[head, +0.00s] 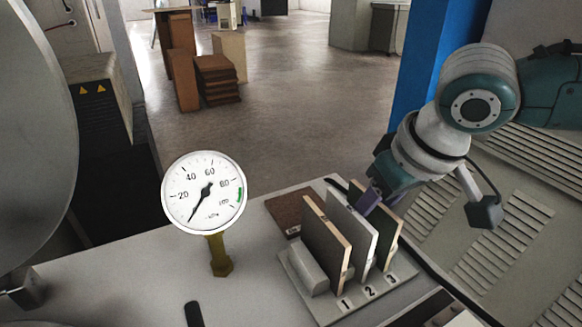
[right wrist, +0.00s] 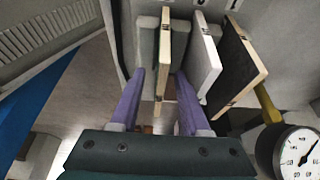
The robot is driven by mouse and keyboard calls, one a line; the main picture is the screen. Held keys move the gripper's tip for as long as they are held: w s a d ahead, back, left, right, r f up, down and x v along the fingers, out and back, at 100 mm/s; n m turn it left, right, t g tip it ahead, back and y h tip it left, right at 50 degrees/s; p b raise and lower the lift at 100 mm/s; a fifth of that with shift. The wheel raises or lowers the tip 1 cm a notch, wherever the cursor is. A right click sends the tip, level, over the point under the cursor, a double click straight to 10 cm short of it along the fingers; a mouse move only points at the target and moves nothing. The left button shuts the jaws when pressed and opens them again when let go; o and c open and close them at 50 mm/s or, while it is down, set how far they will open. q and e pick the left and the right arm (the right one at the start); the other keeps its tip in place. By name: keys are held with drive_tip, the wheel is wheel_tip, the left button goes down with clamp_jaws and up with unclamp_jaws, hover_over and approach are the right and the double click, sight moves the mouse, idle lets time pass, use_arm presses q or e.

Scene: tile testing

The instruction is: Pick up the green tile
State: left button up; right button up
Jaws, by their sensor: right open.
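The green tile (head: 386,238) stands upright in slot 3 of a light grey rack (head: 332,309); its tan edge faces the front. My right gripper (head: 374,200) is at its top rear, purple fingers pointing down toward the rack. In the right wrist view the tile (right wrist: 163,50) shows mostly as a tan edge. My right gripper (right wrist: 160,75) is open there, with one finger on each side of the tile and gaps visible. The tile's faces are mostly hidden. My left gripper is not in view.
A white tile (head: 350,228) stands in slot 2, close beside one finger, and a dark tile with tan edge (head: 324,245) in slot 1. A brown flat piece (head: 288,208) lies behind the rack. A round gauge (head: 204,191) stands left on the pale worktop (head: 130,275).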

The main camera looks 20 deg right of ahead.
clamp_jaws()
idle(1.4)
